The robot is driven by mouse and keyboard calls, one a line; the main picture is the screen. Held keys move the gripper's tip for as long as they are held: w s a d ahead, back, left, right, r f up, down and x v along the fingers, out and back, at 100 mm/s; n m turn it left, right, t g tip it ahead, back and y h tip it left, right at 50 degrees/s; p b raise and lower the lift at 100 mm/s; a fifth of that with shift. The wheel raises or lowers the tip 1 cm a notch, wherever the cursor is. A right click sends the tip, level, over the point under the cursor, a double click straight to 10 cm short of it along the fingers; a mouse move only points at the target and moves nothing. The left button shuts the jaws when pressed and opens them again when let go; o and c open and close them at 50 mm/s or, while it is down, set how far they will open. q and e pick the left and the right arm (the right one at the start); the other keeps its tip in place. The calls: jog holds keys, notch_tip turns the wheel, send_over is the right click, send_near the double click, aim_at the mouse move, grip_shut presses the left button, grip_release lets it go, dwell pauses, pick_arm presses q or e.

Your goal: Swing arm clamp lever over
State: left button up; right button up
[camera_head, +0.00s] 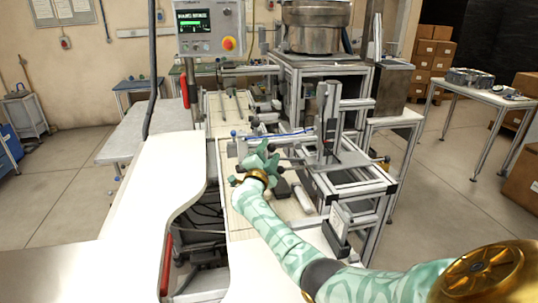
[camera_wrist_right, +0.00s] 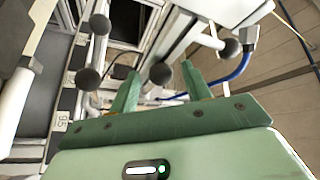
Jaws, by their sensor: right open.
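My right gripper (camera_head: 262,158) is green and reaches over the middle of the workstation in the head view. In the right wrist view its two fingers (camera_wrist_right: 160,72) stand apart, with nothing clasped. A dark ball knob (camera_wrist_right: 161,74) shows between the fingertips; I cannot tell how far beyond them it is. Other dark ball knobs show at the left (camera_wrist_right: 88,79), upper left (camera_wrist_right: 100,24) and right (camera_wrist_right: 230,47), some on light rods. I cannot tell which of them belongs to the arm clamp lever. My left gripper is not in view.
An aluminium-profile frame (camera_head: 372,188) stands right of my gripper, with an upright post (camera_head: 327,115) on it. A blue hose (camera_wrist_right: 238,70) runs near the right finger. A white curved worktop (camera_head: 150,190) lies left. A metal bowl (camera_head: 316,28) and control panel (camera_head: 209,28) stand behind.

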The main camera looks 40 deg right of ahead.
jog(key=shift+c, duration=0.3)
grip_shut()
pick_arm(q)
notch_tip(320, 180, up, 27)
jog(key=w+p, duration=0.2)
jog(key=p, duration=2.4)
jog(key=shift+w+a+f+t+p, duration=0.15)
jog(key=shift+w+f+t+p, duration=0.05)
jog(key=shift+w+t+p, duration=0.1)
pick_arm(e)
jog(key=s+d+r+m+g+y, duration=0.2)
jog(key=d+r+m+y, duration=0.4)
jog(key=r+m, duration=0.4)
jog(key=shift+s+d+m, duration=0.3)
jog(key=shift+s+d, duration=0.05)
jog(key=shift+s, duration=0.5)
jog(key=shift+g, duration=0.3)
grip_release()
jog(key=shift+s, duration=0.1)
jog(key=shift+o, duration=0.3)
jog(key=shift+s+d, duration=0.15)
